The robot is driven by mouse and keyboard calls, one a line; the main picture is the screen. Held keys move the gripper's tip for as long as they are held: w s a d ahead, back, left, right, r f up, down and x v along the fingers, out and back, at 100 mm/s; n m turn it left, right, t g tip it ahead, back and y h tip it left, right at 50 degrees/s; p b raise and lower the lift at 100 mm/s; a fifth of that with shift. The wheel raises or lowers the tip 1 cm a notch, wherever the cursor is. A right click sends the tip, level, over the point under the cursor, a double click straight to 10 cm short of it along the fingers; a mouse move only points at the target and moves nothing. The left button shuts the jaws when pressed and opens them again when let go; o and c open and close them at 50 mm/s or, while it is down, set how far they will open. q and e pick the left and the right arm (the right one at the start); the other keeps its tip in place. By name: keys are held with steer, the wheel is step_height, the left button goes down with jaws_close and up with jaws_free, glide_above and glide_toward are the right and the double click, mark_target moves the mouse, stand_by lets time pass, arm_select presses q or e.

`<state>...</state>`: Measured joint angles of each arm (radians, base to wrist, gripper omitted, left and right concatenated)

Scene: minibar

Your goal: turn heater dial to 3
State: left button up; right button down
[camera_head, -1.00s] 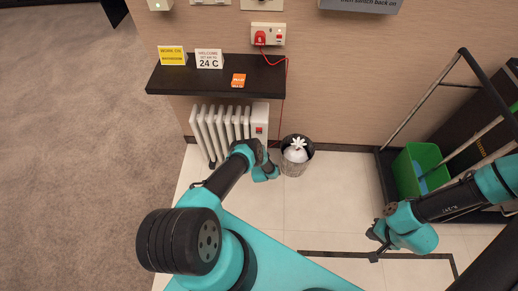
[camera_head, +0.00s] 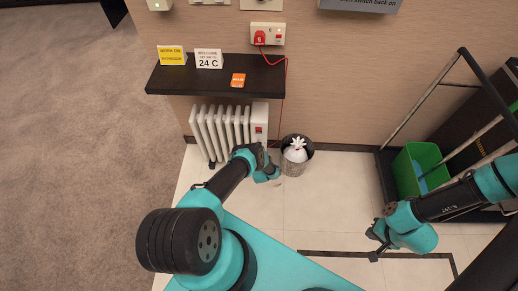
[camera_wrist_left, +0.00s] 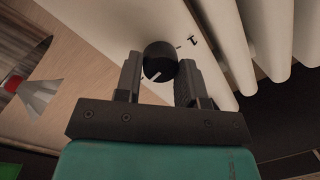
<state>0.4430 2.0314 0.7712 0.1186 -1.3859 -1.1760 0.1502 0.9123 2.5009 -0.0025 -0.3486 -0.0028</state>
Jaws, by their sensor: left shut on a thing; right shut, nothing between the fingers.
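The white heater (camera_head: 223,126) stands under the shelf, with a red switch (camera_head: 259,130) on its right end panel. In the left wrist view, the round black dial (camera_wrist_left: 159,58) sits on the heater's pale panel (camera_wrist_left: 105,22). A white pointer line on the dial slants toward the lower left of that picture. My left gripper (camera_wrist_left: 160,76) is shut on the dial, one finger on each side. In the head view my left wrist hides the dial. My right gripper (camera_head: 374,247) is shut and empty above the floor at right.
A bin (camera_head: 297,163) with a white bag stands just right of the heater. The dark shelf (camera_head: 180,82) above holds signs and an orange card. A red cord hangs from the wall socket (camera_head: 267,35). A cart with a green bucket (camera_head: 410,168) stands at right.

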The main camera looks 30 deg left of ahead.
arm_select(q)
steer(key=o, duration=0.9)
steer(key=shift+s, duration=0.1)
steer(key=v, duration=1.7)
steer(key=shift+d+r, duration=0.1)
steer(key=shift+d, duration=0.05)
